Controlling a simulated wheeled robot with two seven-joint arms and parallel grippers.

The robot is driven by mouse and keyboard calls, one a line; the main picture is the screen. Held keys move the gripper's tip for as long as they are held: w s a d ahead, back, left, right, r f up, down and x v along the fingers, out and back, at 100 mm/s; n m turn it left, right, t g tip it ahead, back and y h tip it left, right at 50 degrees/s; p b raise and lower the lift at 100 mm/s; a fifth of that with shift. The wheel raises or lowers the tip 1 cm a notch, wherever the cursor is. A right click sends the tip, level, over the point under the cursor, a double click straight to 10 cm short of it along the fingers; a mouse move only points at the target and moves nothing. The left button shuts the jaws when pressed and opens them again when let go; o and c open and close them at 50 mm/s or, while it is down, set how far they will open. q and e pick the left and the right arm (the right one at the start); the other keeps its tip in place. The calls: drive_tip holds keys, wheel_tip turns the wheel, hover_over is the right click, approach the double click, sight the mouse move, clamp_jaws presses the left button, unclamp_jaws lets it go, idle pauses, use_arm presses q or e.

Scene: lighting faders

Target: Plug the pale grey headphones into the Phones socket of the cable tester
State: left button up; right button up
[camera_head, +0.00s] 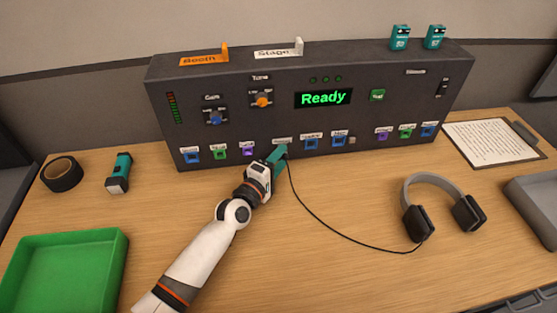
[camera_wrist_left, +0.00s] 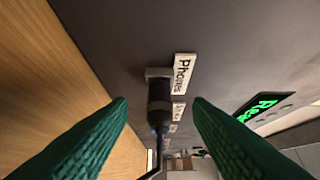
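The pale grey headphones (camera_head: 428,177) with dark ear cups lie on the table at the right. Their black cable runs to the panel beside my left gripper. The dark cable tester (camera_head: 330,122) stands at the back with a green "Ready" display. In the left wrist view, the black plug (camera_wrist_left: 160,105) sits at the Phones socket (camera_wrist_left: 157,72), beside the "Phones" label (camera_wrist_left: 184,74), and looks seated in it. My left gripper (camera_head: 279,154) is at the tester's front. Its green fingers are spread on either side of the plug with gaps. My right gripper is not in view.
Other sockets with coloured surrounds line the panel's lower edge on both sides. A clipboard (camera_head: 490,143) and grey tray (camera_head: 520,195) are at the right.

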use_arm(q)
drive_tip(key=v, duration=1.2)
